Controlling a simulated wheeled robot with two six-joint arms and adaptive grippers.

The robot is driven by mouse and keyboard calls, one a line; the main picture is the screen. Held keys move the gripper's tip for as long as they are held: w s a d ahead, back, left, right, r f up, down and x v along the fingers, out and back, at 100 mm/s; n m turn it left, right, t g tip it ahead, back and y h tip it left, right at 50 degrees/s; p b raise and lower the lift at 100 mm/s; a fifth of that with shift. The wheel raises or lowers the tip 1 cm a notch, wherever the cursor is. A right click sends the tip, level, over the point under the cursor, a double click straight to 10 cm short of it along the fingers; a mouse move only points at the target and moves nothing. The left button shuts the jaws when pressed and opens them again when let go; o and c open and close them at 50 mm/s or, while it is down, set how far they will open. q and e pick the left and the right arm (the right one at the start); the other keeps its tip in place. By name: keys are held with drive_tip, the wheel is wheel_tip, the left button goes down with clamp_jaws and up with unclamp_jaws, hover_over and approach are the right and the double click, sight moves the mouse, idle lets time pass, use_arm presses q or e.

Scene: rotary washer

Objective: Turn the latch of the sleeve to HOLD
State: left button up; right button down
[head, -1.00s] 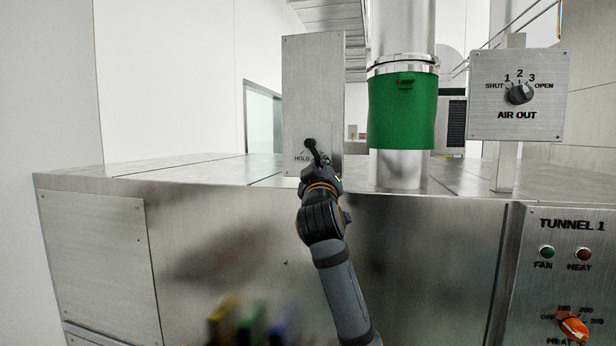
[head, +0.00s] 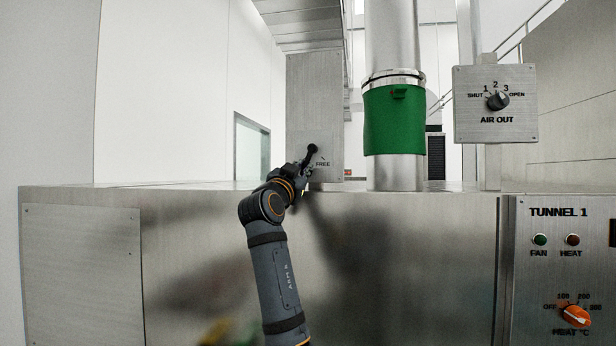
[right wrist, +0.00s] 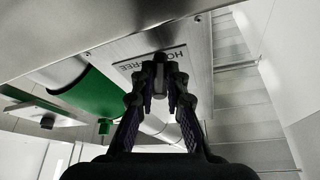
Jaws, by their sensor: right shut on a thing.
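The black latch (head: 311,150) is a short lever on the front of an upright steel box. From its round upper end it slants down and left into my right gripper (head: 301,171). The word FREE (head: 322,164) shows right of the lever; HOLD is hidden behind my gripper in the head view. In the right wrist view, my right gripper (right wrist: 160,84) is shut on the latch's lower end, just in front of the HOLD and FREE plate (right wrist: 150,63). A green sleeve (head: 394,122) wraps the steel pipe to the right. My left gripper is not in view.
The wide steel housing (head: 420,260) lies below the box. An AIR OUT dial box (head: 495,122) stands at the right, above the TUNNEL 1 panel (head: 545,235) with two lamps and an orange knob (head: 576,316). Free air lies left of the box.

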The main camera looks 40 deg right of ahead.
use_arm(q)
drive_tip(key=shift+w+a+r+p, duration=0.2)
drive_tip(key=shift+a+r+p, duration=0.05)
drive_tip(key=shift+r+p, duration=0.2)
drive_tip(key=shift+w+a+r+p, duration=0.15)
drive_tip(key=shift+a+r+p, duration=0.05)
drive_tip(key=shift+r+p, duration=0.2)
use_arm(e)
drive_tip(key=shift+w+a+r+m+g+h, duration=0.1)
drive_tip(key=shift+w+a+r+m+g, duration=0.15)
drive_tip(key=shift+m+g, duration=0.55)
drive_tip(key=shift+w+a+r+m+g+h, duration=0.1)
drive_tip(key=shift+w+a+r+m+g, duration=0.15)
drive_tip(key=shift+m, duration=1)
drive_tip(key=shift+w+a+r+m+g+h, duration=0.2)
drive_tip(key=shift+m+g, duration=0.35)
drive_tip(key=shift+m, duration=0.5)
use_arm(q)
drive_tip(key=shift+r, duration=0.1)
use_arm(e)
drive_tip(key=c, duration=1.4)
unclamp_jaws()
drive_tip(key=shift+o, duration=0.2)
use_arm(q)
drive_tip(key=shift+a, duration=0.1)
use_arm(e)
drive_tip(key=shift+a, duration=0.15)
drive_tip(key=v, duration=1.1)
drive_tip(key=shift+s+a, duration=0.2)
drive_tip(key=shift+a, duration=0.1)
